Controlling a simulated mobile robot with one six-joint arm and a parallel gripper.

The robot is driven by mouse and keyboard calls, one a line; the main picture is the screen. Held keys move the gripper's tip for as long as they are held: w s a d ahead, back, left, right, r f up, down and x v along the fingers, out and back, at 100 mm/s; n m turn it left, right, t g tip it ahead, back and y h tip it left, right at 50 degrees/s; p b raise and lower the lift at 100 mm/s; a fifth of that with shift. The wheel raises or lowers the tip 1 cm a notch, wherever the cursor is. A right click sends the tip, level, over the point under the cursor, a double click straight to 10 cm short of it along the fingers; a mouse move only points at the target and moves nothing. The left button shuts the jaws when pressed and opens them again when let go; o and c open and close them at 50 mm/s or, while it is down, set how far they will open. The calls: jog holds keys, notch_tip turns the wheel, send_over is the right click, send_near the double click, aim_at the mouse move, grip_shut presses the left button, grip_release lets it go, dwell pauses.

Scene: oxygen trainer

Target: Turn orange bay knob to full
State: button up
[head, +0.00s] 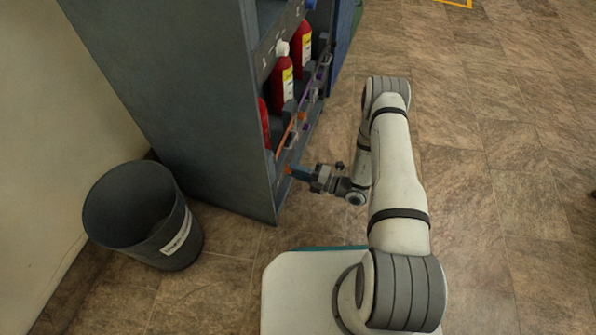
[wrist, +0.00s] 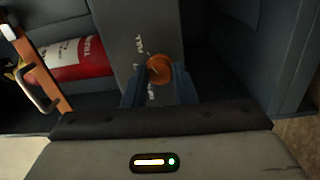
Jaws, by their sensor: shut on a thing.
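The orange bay knob (wrist: 159,68) is a round orange knob on a grey panel, seen in the wrist view between the blue fingertips of my gripper (wrist: 160,88). The fingers are shut on the knob. White lettering on the panel above it reads "FULL"; other lettering beside the knob is partly hidden by a finger. I cannot tell the knob's exact setting. In the head view my gripper (head: 297,172) reaches left to the lower front of the grey cabinet (head: 190,90), and the knob is too small there to make out clearly.
Red bottles (head: 282,82) stand in the cabinet's bays. In the wrist view a red cylinder (wrist: 82,58) lies behind an orange bar (wrist: 45,75) with a handle. A dark bin (head: 140,215) stands left of the cabinet. The floor at right is clear.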

jog(key=shift+s+a+f, duration=0.1)
jog(key=shift+s+a, duration=0.05)
jog(key=shift+s, duration=0.05)
jog(key=o, duration=1)
jog(key=shift+w, duration=0.15)
jog(key=shift+p+v, duration=1.15)
jog(key=shift+v, duration=2.85)
